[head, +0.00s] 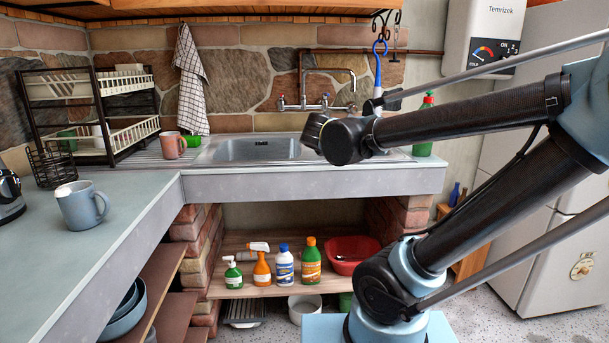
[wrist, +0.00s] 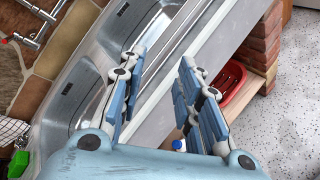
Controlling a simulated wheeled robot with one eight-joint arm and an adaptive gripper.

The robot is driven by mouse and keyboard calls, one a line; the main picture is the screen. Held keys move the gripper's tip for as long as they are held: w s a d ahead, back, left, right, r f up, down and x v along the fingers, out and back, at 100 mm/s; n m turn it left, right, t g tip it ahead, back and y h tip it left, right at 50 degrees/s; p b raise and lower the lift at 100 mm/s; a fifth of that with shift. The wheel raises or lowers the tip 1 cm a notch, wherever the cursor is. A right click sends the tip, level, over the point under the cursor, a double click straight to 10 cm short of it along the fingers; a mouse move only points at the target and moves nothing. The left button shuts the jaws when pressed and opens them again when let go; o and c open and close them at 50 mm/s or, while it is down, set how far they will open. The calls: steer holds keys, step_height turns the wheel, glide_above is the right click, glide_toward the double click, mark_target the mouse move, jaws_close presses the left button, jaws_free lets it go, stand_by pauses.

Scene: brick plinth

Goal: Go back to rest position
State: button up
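My gripper (wrist: 162,72) shows in the wrist view with its two blue-grey fingers apart and nothing between them. It is above the front edge of the counter, with the steel sink (wrist: 75,105) on its left and the floor on its right. In the head view my arm reaches in from the right, and its dark end is in front of the sink (head: 232,150). The gripper's fingers cannot be made out in that view.
A blue-grey mug (head: 80,207) stands on the left counter, and a pink mug (head: 172,146) beside the dish rack (head: 108,90). Several bottles and a red bowl (head: 350,252) are on the shelf below. A green bottle (head: 425,120) stands behind my arm. Open floor shows at right.

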steer(key=s+d+f+m+g, duration=0.6)
steer(key=s+d+f+m, duration=0.5)
steer(key=f, duration=0.2)
steer(key=s+a+f+m+g+y, duration=0.2)
steer(key=s+f+m+g+y, duration=0.2)
steer(key=s+f+m, duration=0.5)
steer(key=s+m, duration=0.1)
steer(key=s, duration=0.1)
steer(key=shift+s+a+m, duration=0.25)
steer(key=shift+s+m, duration=0.05)
steer(key=shift+s, duration=0.05)
steer(key=shift+f, duration=0.1)
